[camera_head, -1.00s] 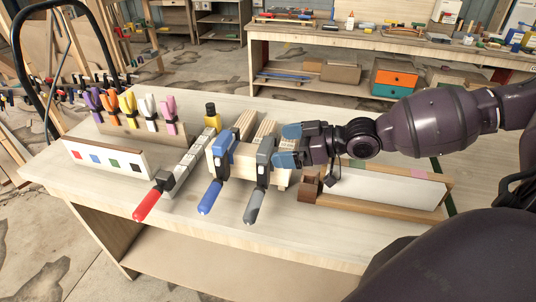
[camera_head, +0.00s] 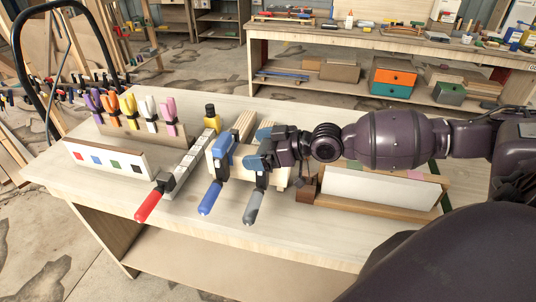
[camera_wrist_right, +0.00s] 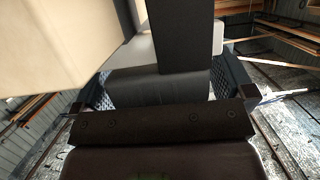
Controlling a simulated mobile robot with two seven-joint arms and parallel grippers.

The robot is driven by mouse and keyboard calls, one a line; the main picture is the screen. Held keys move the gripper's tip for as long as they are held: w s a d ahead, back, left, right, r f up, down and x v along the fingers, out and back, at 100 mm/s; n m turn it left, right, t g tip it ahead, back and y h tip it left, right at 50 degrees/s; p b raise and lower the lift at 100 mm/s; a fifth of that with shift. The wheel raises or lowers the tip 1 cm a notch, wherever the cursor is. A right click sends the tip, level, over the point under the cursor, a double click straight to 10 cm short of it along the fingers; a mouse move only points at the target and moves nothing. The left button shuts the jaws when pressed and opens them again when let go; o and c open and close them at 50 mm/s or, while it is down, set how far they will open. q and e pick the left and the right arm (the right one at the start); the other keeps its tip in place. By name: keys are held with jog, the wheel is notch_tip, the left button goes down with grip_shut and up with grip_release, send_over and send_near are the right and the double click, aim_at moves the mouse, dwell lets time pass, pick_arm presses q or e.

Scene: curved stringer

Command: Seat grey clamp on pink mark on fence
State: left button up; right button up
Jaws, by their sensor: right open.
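The grey clamp (camera_head: 252,207) stands on a pale wooden block, its handle hanging toward the front of the bench. My right gripper (camera_head: 259,148) is at the clamp's upper part and hides much of it. In the right wrist view, the dark clamp body (camera_wrist_right: 182,40) lies between the two blue-padded fingers of the open gripper (camera_wrist_right: 165,88). The fence (camera_head: 380,190), a long wooden piece with a white face, lies to the right on the bench. Its pink mark (camera_head: 415,175) shows on the top edge near the right end, below my arm. My left gripper is not in view.
A blue clamp (camera_head: 211,197) stands close to the left of the grey one, and a red-handled clamp (camera_head: 150,201) lies farther left. A rack of coloured spring clamps (camera_head: 130,112) and a white board with coloured squares (camera_head: 105,159) are at left. The bench front is clear.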

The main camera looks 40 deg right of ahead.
jog(key=shift+w+a, duration=0.1)
jog(key=c, duration=1.1)
jog(key=shift+c, duration=1.2)
